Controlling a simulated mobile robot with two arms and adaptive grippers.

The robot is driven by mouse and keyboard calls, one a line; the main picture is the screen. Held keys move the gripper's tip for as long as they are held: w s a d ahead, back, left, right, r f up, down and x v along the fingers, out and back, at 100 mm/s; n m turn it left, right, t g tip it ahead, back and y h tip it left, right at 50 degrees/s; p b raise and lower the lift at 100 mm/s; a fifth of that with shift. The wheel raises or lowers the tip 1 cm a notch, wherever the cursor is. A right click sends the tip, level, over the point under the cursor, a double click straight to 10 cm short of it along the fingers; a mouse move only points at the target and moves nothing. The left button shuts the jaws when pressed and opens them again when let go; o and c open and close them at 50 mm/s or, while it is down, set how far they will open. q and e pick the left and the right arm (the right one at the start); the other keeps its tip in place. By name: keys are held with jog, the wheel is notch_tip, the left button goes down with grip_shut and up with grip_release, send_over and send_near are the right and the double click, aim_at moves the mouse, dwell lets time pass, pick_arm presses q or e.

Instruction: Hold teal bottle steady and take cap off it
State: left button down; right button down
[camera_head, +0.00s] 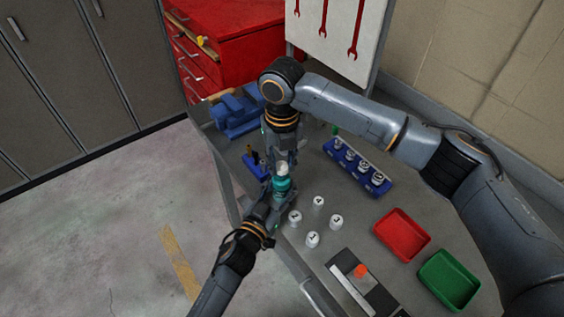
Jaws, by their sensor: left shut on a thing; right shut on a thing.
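The teal bottle (281,184) stands upright near the left edge of the grey workbench. Its white cap (282,169) shows at the top of it; I cannot tell whether the cap is still seated on the neck. My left gripper (276,192) reaches in from the lower left and is shut on the bottle's body, hiding its lower part. My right gripper (282,164) comes down from above, directly over the bottle, and is shut on the cap. Its fingers partly hide the cap.
Several white capped jars (313,239) stand just right of the bottle. A blue rack (375,187) holds more pieces behind them. A red tray (402,235) and a green tray (449,280) lie to the right. A blue vise (236,112) sits at the back left.

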aim_at(281, 167)
pick_arm(q)
jog(key=shift+f, duration=0.1)
pick_arm(e)
jog(key=shift+r, duration=2)
pick_arm(q)
jog(key=c, duration=0.7)
grip_release()
jog(key=shift+o, duration=0.2)
